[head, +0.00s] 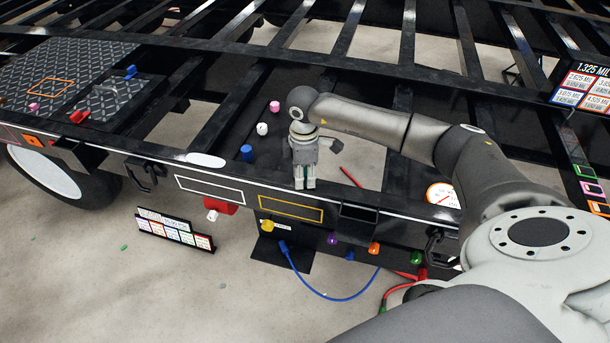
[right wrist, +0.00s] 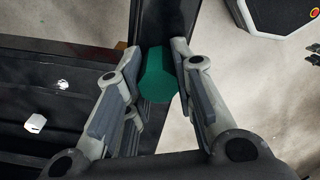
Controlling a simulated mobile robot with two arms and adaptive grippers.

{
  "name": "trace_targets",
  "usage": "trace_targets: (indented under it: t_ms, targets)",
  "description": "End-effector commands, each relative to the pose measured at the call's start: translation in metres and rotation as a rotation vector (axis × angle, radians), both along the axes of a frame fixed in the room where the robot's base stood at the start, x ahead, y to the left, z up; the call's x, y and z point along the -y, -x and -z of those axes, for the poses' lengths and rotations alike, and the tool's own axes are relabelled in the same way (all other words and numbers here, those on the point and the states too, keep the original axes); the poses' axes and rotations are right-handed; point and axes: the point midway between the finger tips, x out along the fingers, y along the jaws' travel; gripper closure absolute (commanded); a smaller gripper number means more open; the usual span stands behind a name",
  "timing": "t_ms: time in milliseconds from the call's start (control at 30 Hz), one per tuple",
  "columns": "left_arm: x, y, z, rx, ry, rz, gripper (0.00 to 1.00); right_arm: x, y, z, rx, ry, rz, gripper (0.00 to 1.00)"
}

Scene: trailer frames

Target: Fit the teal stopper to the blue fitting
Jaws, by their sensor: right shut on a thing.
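My right gripper (head: 305,183) points down over the black frame rail. In the right wrist view its fingers (right wrist: 163,85) are shut on the teal stopper (right wrist: 158,74), a dark green-teal faceted piece; in the head view the fingers mostly hide it. Several blue pieces show: a blue cylinder (head: 247,152) on the frame left of the gripper, a small blue fitting (head: 349,256) on the rail's lower front face, right of and below the gripper, and a blue piece (head: 130,71) on the tread plate. I cannot tell which is the task's fitting. My left gripper is out of view.
Purple (head: 333,238), orange (head: 374,247) and yellow (head: 267,225) pieces sit along the lower front face. A blue cable (head: 330,298) and a red cable (head: 395,290) hang below. White (head: 262,128) and pink (head: 274,106) pieces stand near the gripper. The concrete floor at front left is mostly clear.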

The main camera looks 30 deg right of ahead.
Motion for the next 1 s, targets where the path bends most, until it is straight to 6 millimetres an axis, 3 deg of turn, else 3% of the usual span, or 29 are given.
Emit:
trace_targets:
  t_ms: [167,300,567,833,900,1000]
  targets:
    - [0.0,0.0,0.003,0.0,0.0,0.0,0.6,0.0,-0.001,-0.012,0.004,0.0,0.001,0.96]
    - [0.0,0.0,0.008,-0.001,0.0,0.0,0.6,-0.001,0.0,-0.032,0.005,-0.001,-0.001,0.96]
    - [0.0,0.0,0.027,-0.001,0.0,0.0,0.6,-0.042,0.031,-0.09,0.009,0.0,-0.007,0.96]
    - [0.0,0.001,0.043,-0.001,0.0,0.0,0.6,-0.097,0.075,-0.119,0.006,-0.001,-0.009,0.96]
    - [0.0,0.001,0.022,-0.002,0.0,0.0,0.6,-0.098,0.077,-0.128,-0.002,0.0,-0.003,0.96]
    - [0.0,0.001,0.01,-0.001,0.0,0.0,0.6,-0.102,0.08,-0.13,-0.004,0.0,-0.005,0.96]
